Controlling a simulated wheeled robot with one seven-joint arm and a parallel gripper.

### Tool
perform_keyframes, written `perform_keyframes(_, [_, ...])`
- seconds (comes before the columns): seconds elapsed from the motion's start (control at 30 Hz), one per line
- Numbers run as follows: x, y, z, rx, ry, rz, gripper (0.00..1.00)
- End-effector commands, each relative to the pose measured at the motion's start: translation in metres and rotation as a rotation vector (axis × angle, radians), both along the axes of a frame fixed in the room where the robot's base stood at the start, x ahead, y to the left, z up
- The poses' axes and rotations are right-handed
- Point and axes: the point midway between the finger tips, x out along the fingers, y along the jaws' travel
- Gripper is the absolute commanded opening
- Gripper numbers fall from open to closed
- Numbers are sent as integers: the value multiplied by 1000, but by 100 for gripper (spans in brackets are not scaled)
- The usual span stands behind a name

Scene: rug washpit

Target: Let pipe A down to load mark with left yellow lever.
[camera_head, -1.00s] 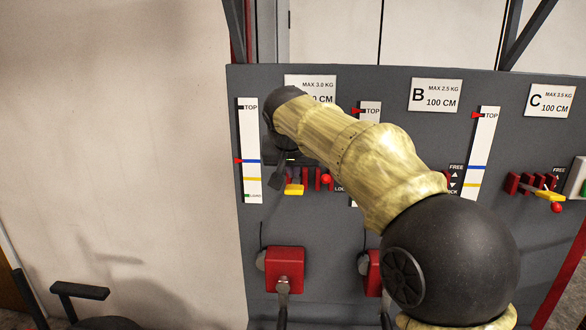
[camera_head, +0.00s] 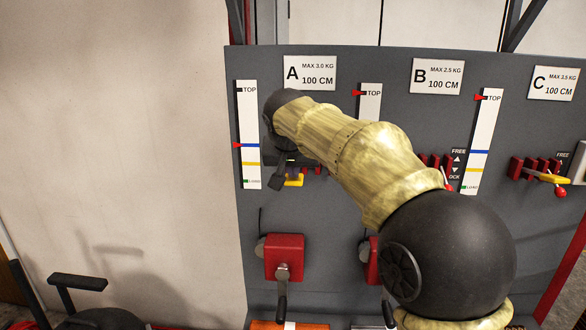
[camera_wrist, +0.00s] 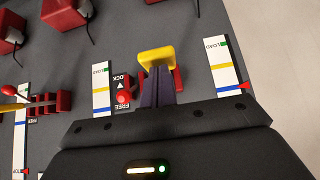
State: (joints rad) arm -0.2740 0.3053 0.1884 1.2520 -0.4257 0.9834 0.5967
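The left yellow lever (camera_head: 294,181) sits under pipe A's sign (camera_head: 310,73), and it shows in the wrist view (camera_wrist: 157,55). My gripper (camera_wrist: 157,72) has its dark fingers close together, with the tips against or just beside the lever's yellow end. I see no lever part between them. In the head view my wrist hides much of the lever and the fingers. Pipe A's white scale (camera_head: 249,120) has a red pointer (camera_head: 238,145) level with its blue line. Its green LOAD mark (camera_head: 245,181) is at the bottom, below the yellow line.
A red-knobbed lock lever (camera_wrist: 124,97) stands beside the yellow lever, nearer the FREE label. Pipe B's scale (camera_head: 370,100) has its pointer at TOP. A red box (camera_head: 285,255) with a dark handle is below. Another yellow lever (camera_head: 553,180) is at right.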

Motion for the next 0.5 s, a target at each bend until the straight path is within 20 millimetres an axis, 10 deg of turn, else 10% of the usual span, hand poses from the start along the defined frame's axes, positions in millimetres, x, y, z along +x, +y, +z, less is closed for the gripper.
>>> perform_keyframes(0.5, [0, 0, -29, -1, 2, -1, 0])
